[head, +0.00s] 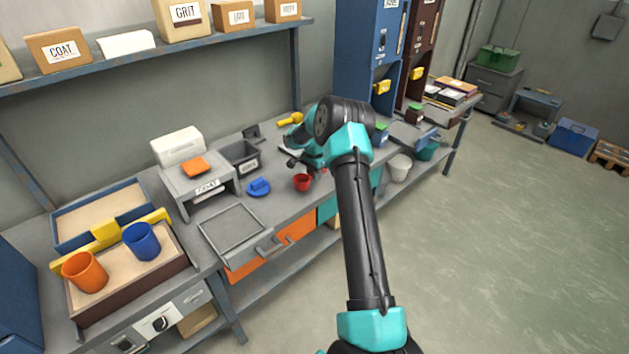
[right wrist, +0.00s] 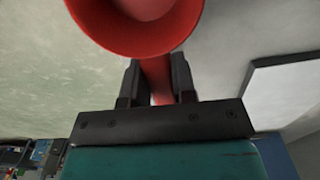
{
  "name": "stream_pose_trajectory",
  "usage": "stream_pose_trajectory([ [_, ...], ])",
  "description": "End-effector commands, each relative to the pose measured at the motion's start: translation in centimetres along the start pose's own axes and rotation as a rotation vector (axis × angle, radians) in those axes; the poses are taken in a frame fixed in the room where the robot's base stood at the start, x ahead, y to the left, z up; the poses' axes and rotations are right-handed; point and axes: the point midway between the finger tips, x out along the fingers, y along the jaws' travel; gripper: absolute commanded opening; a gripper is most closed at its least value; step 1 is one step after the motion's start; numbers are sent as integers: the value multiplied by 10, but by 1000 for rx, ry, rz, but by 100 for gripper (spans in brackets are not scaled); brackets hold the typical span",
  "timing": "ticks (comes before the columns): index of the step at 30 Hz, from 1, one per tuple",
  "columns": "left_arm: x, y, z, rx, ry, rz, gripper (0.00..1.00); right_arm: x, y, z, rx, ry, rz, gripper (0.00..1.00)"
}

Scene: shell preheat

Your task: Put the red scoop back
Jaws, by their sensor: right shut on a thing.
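The red scoop (head: 302,182) shows in the head view as a red cup just above or at the workbench, below my right gripper (head: 306,163). In the right wrist view the red scoop (right wrist: 140,35) fills the top, its round rim towards the camera. Its handle runs down between the two dark fingers of my right gripper (right wrist: 156,82), which are shut on it. In the head view my arm hides part of the bench behind the gripper. My left gripper is not in view.
A blue item on a blue dish (head: 259,190) lies left of the scoop, by a dark grey bin (head: 241,157). A yellow scoop (head: 290,119) lies behind. An empty grey frame (head: 231,235) sits at the bench front. Orange (head: 85,272) and blue (head: 142,241) cups stand left.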

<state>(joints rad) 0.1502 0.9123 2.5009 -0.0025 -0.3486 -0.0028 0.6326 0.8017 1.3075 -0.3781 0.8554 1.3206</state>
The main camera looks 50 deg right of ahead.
Motion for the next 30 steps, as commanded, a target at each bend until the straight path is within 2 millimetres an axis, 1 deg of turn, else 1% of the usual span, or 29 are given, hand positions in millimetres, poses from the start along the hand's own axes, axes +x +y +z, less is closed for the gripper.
stream_pose_trajectory([
  [1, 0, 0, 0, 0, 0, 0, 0, 2, -2, -2, 0, 0, 0, 0],
  [6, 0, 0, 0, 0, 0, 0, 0, 27, -1, -1, 0, -1, 2, 0],
  [9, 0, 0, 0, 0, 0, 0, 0, 35, -2, -1, 0, -1, 0, 0],
  [21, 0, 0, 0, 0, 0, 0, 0, 38, -2, -1, 0, 0, -1, 0],
  [22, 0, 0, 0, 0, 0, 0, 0, 38, -2, -1, 1, 0, -1, 27],
  [27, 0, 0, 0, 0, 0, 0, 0, 38, -2, -1, 0, 0, -1, 43],
  [30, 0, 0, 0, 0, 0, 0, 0, 38, -2, -1, 0, 0, -1, 51],
])
